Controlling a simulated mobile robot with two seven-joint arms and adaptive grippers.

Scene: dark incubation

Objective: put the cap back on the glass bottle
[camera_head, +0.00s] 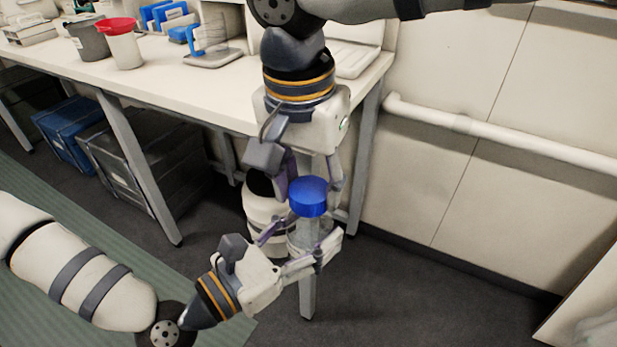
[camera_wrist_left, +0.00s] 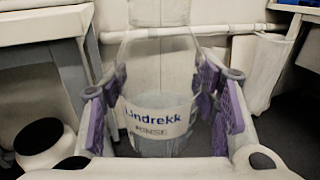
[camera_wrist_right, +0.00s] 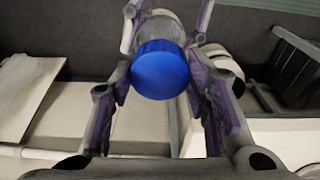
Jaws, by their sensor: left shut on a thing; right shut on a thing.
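The glass bottle (camera_head: 303,237) is clear and looks upright in the head view. My left gripper (camera_head: 306,246) is shut on its body. In the left wrist view, the bottle (camera_wrist_left: 160,143) sits between the purple finger pads, its label reading "Lindrekk RINSE". The blue cap (camera_head: 308,198) is in my right gripper (camera_head: 309,186), which reaches down from above and is shut on it. In the right wrist view, the cap (camera_wrist_right: 160,70) is between the fingers, with the bottle (camera_wrist_right: 165,27) beyond. The cap is above the bottle; I cannot tell whether they touch.
A white bench (camera_head: 215,95) stands behind and left, holding a red-lidded container (camera_head: 123,48) and a blue rack. A white container with a black lid (camera_wrist_left: 40,140) stands behind the bottle. A grey crate (camera_head: 140,160) and blue crate (camera_head: 68,132) lie under the bench.

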